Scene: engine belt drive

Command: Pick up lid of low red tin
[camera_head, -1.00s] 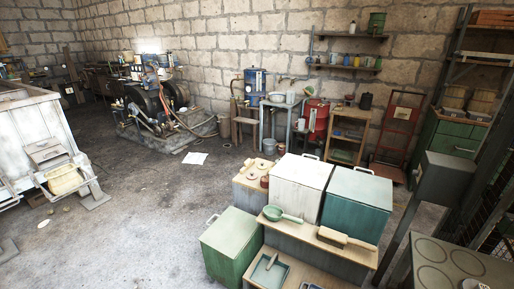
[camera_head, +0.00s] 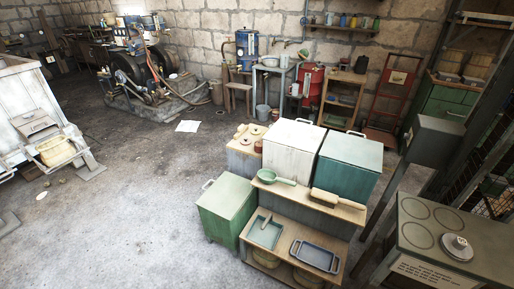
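Neither of my grippers is in view. A small dark red round thing (camera_head: 258,146) shows at the right edge of the top of a pale box (camera_head: 240,163), close against the white chest; it may be the low red tin, but it is too small to tell. Several small round tan and reddish things (camera_head: 243,131) sit on the same box top. I cannot make out a separate lid on any of them. A larger red drum (camera_head: 308,82) stands farther back by the wall and is not low.
A white chest (camera_head: 292,146), a teal chest (camera_head: 349,166) and a green box (camera_head: 226,212) crowd the pale box. A wooden step shelf (camera_head: 300,214) holds a green pan (camera_head: 277,179) and trays. A stove (camera_head: 425,255) stands at right. The floor (camera_head: 130,200) at left is open.

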